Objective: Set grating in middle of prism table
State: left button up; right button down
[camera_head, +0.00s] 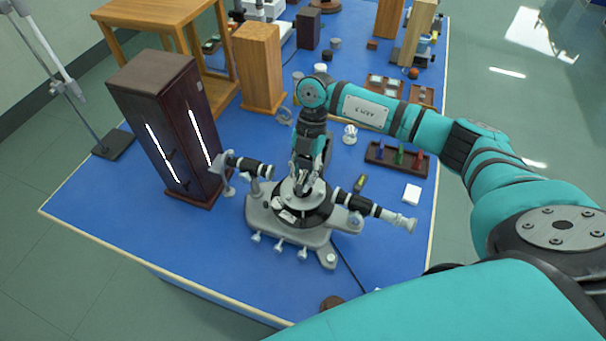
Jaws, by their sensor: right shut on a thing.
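The spectrometer (263,213) stands on the blue bench, its grey base facing me. Its round prism table (318,194) sits at the centre, between the two black tubes. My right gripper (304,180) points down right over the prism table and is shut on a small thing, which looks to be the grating. The fingers hide most of it, so I cannot tell whether it touches the table top. My left gripper is not in view.
A tall dark lamp box (165,130) with bright slits stands left of the spectrometer. Wooden blocks (259,65) stand behind. The bench's front left is clear.

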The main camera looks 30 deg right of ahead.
jog(key=shift+f, duration=0.15)
jog(key=c, duration=1.3)
grip_release()
jog(key=shift+w+r, duration=0.1)
jog(key=shift+r, duration=0.2)
jog(key=b+v, duration=0.4)
jog(key=v, duration=0.7)
jog(key=shift+w+d+r, duration=0.1)
jog(key=shift+r, duration=0.25)
